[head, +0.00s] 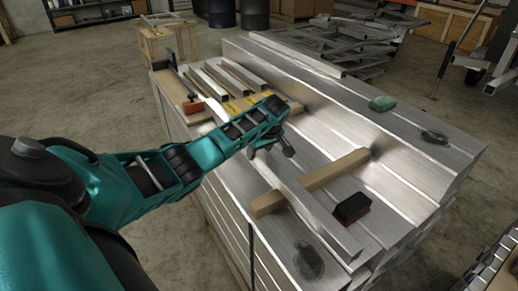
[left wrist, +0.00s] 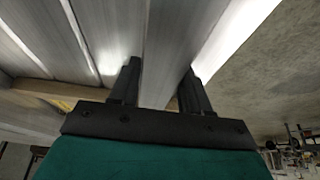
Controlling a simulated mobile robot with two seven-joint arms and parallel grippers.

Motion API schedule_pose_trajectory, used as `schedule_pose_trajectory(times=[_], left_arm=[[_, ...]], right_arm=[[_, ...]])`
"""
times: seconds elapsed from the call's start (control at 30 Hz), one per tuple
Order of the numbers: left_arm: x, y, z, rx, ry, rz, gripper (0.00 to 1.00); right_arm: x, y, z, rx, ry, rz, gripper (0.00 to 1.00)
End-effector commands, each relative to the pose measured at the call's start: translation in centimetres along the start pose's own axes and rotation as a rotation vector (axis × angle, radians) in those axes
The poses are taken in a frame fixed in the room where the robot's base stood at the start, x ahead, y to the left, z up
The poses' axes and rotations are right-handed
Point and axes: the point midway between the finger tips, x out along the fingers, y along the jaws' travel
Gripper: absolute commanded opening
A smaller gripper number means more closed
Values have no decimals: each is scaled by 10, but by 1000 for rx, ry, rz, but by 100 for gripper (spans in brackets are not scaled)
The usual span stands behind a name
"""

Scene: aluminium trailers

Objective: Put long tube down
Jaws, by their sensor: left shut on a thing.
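The long tube (head: 318,222) is a square, silvery metal bar. In the head view it runs from my left gripper (head: 272,150) toward the front right of the metal stack (head: 400,185). It passes across the top of a wooden block (head: 338,171); I cannot tell whether it touches the block. In the left wrist view, the tube (left wrist: 168,55) lies between the two fingers of my left gripper (left wrist: 158,88), which is shut on it. The tube's far end is hidden behind my left arm. My right gripper is not in view.
A black and red block (head: 352,208), a green cloth (head: 382,103) and dark smudges lie on the stack. Shorter tubes (head: 222,82) rest on a yellow-marked wooden strip at the back left, near a red-handled tool (head: 193,106). Metal frames (head: 345,45) stand behind.

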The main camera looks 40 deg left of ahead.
Motion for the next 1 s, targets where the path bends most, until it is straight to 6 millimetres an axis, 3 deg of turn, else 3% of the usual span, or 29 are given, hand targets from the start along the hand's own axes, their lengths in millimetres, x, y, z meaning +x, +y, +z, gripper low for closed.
schedule_pose_trajectory(times=[0.17,0.2,0.43,0.77,0.87,1.0], left_arm=[[0,1,-1,-2,3,5,0],[2,0,1,0,0,0,49],[2,0,1,0,0,0,71],[-2,0,-1,0,2,2,73],[-14,1,-6,0,2,3,73],[-46,1,-6,0,1,5,73]], right_arm=[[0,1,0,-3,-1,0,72],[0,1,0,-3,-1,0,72],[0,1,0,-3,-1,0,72],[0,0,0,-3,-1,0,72],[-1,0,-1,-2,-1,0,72],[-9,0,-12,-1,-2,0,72]])
